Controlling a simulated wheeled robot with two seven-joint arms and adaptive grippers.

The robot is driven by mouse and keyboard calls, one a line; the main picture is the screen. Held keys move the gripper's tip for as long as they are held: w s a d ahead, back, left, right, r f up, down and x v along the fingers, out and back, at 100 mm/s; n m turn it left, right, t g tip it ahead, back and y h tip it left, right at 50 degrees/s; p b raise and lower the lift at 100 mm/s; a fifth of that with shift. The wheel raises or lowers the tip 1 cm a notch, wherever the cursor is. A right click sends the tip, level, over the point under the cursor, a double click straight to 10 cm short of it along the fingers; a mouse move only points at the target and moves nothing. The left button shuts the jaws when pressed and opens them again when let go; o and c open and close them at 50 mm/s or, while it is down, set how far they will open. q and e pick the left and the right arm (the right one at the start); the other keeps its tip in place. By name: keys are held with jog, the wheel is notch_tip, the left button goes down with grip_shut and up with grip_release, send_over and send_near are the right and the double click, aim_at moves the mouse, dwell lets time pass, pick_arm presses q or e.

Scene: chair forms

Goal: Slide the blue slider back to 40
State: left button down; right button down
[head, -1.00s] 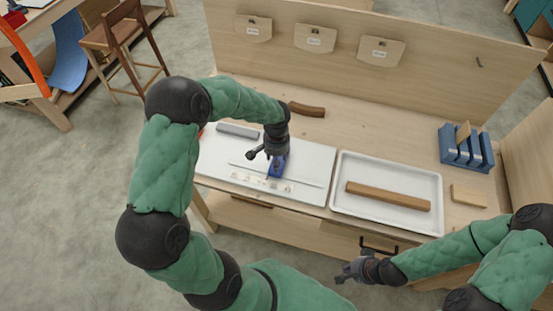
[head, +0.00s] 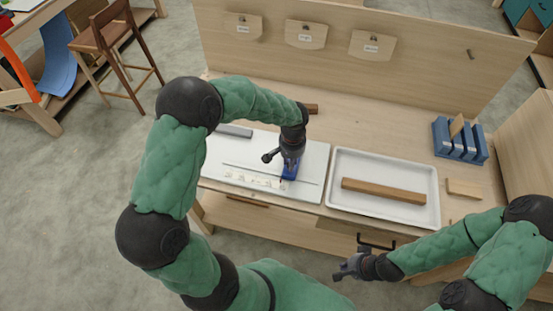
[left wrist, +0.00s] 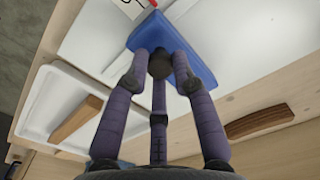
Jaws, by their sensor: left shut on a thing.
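The blue slider (head: 290,170) sits on a white board (head: 230,158), on a thin straight track, near the right end of a pale number strip (head: 255,181). The numbers are too small to read. My left gripper (head: 291,157) is over the slider from above, and partly hides it. In the left wrist view its fingers (left wrist: 161,62) close around a dark knob on the blue slider (left wrist: 198,55). My right gripper (head: 347,267) hangs in front of the bench, away from the board; its fingers are too small to judge.
A white tray (head: 350,208) with a brown wooden bar (head: 383,191) stands right of the board. A grey block (head: 234,131) lies at the board's back left. A blue rack (head: 460,140) and a small wood block (head: 464,188) are farther right.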

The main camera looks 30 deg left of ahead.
aim_at(295, 170)
pick_arm(q)
jog(key=shift+w+d, duration=0.15)
jog(key=shift+d, duration=0.6)
jog(key=c, duration=1.3)
grip_release()
jog(key=shift+o, duration=1.4)
jog(key=shift+d, duration=0.2)
jog(key=shift+a, duration=0.1)
notch_tip(295, 170, up, 12)
jog(key=shift+f, duration=0.1)
